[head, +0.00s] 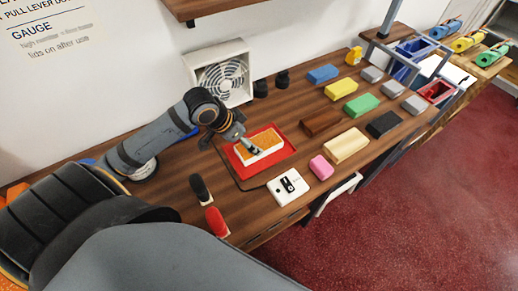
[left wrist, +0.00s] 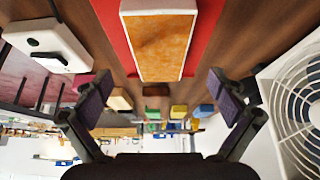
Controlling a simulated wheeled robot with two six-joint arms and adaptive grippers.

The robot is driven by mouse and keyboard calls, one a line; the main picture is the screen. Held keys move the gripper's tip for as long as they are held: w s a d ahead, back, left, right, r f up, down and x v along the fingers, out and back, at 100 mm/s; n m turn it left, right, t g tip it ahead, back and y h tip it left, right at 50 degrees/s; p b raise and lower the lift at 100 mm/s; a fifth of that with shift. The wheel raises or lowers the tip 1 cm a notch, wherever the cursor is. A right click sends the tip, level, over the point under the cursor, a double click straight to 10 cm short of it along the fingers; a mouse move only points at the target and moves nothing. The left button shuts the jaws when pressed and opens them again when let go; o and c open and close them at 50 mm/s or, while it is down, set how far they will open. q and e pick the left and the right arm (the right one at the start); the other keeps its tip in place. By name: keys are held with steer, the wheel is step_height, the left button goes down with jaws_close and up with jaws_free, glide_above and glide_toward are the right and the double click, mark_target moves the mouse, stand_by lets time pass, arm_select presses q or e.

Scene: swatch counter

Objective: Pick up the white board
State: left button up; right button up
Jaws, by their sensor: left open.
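A white board (head: 265,141) with a speckled orange top face lies on a red tray (head: 286,152) on the wooden counter. In the left wrist view the white board (left wrist: 160,42) shows its white edges and orange face at the top, on the red surface. My left gripper (head: 250,147) is at the near side of the board in the head view and covers part of it. In the left wrist view its two fingers (left wrist: 164,97) are spread wide with nothing between them. I cannot tell whether they touch the board. My right gripper is not in view.
A white box with a black knob (head: 288,187) stands right of the tray. A fan (head: 220,76) stands behind it. Black and red handles (head: 214,221) stand at the near left. Several coloured blocks (head: 362,104) lie to the right.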

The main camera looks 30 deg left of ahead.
mark_target(258, 144)
arm_select(q)
steer(key=shift+f, duration=0.1)
steer(key=shift+w+f, duration=0.15)
steer(key=shift+f, duration=0.1)
steer(key=x, duration=0.4)
steer(key=shift+d+r+b, duration=0.15)
steer(key=shift+d+b, duration=0.05)
steer(key=shift+b, duration=0.2)
steer(key=shift+w+f, duration=0.25)
steer(key=shift+f, duration=0.05)
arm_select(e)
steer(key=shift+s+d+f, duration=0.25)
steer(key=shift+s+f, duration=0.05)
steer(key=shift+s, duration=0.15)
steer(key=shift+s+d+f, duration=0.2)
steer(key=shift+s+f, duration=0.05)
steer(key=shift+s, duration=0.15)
arm_select(q)
steer(key=c, duration=1.2)
steer(key=shift+c, duration=0.8)
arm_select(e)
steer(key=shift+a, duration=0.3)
